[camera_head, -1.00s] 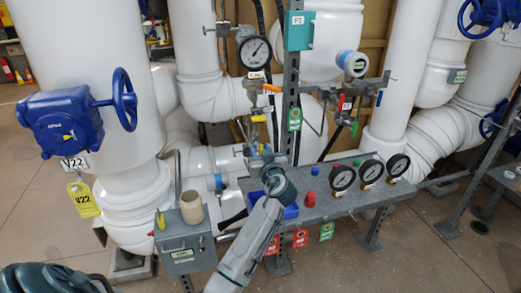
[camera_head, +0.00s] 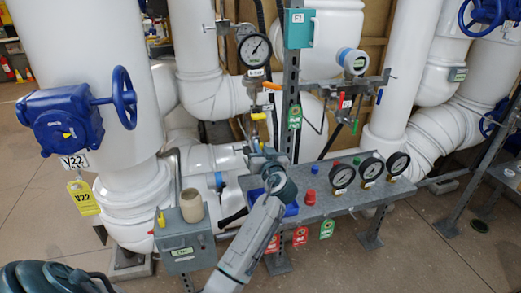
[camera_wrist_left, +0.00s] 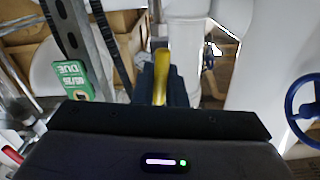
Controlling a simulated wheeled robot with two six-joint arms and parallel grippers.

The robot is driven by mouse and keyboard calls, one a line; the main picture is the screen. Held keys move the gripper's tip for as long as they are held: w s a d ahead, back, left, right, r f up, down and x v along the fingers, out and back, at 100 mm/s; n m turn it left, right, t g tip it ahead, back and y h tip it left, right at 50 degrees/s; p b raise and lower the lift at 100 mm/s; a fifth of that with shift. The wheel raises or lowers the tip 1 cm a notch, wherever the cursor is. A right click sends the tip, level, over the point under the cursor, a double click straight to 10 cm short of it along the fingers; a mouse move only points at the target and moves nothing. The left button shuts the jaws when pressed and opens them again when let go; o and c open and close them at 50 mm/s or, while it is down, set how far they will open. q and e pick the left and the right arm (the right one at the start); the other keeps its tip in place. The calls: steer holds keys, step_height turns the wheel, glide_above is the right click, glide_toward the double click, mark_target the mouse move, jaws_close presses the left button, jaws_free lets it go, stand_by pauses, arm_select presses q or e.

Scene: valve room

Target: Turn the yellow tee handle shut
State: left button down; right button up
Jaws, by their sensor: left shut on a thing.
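The yellow tee handle (camera_head: 258,117) sits below the round gauge, at the middle of the piping in the head view. In the left wrist view the yellow handle (camera_wrist_left: 161,72) stands upright in the picture, between the dark fingers. My left gripper (camera_head: 257,146) reaches up to it from below and is shut on it; it also shows in the left wrist view (camera_wrist_left: 161,92). The fingers hide the handle's lower part and stem.
An orange handle (camera_head: 271,86) lies just above, and a grey post (camera_head: 290,100) with a green tag (camera_head: 295,116) stands close on the right. A bench (camera_head: 330,208) with several gauges is below right. A grey box (camera_head: 185,243) stands left of my arm.

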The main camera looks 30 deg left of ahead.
arm_select(q)
steer(key=shift+m, duration=0.8)
steer(key=shift+d+m, duration=0.1)
steer(key=shift+m, duration=0.9)
steer(key=shift+w+m+p, duration=0.1)
steer(key=shift+m+p, duration=0.3)
steer(key=shift+m, duration=0.5)
steer(key=shift+m+p, duration=0.3)
steer(key=shift+m, duration=0.6)
steer(key=m+p, duration=0.1)
steer(key=m, duration=0.2)
steer(key=shift+f+m+p, duration=0.1)
steer(key=shift+m+p, duration=0.2)
steer(key=shift+m, duration=0.1)
steer(key=m+p, duration=0.2)
steer(key=m, duration=0.1)
steer(key=shift+d+f+m, duration=0.1)
steer(key=shift+m, duration=0.2)
steer(key=shift+f+m+p, duration=0.1)
steer(key=shift+m+p, duration=0.25)
steer(key=shift+m, duration=0.45)
arm_select(e)
steer(key=s, duration=0.8)
steer(key=shift+s+d+f, duration=0.15)
steer(key=shift+s+d, duration=0.05)
steer(key=shift+d, duration=0.1)
